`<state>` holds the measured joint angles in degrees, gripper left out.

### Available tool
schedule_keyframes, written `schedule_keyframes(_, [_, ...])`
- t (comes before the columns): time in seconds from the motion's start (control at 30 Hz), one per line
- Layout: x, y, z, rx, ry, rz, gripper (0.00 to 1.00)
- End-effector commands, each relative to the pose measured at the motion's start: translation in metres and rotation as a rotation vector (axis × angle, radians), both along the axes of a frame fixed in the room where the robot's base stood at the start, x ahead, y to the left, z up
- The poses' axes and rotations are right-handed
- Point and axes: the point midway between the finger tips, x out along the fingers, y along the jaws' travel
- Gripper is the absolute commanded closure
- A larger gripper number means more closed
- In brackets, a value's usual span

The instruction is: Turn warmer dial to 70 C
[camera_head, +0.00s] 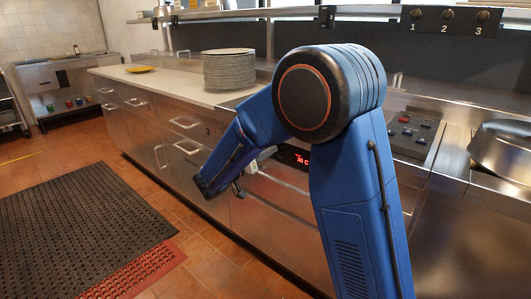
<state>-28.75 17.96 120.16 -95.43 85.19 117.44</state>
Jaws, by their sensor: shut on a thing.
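The warmer's red lit display (297,157) shows on the front of the steel counter, just right of my forearm. Its digits are small and partly covered by my arm, and I cannot read the number surely; a "C" shows at its end. My gripper (254,163) is at the counter front just left of the display, mostly behind my blue wrist. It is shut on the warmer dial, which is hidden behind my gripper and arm. The dial's pointer and marks cannot be seen.
A stack of plates (229,72) and a yellow plate (139,69) stand on the white counter top (180,88). Drawer handles (184,122) stick out from the front. A round steel pan (502,148) is at right.

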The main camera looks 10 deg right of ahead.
Motion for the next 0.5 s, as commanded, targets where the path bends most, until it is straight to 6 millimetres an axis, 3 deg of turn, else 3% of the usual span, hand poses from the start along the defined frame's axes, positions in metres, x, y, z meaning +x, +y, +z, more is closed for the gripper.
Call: schedule_keyframes(0.5, [-0.0032, -0.0021, -0.0018, 0.192, -0.259, -0.002, 0.95])
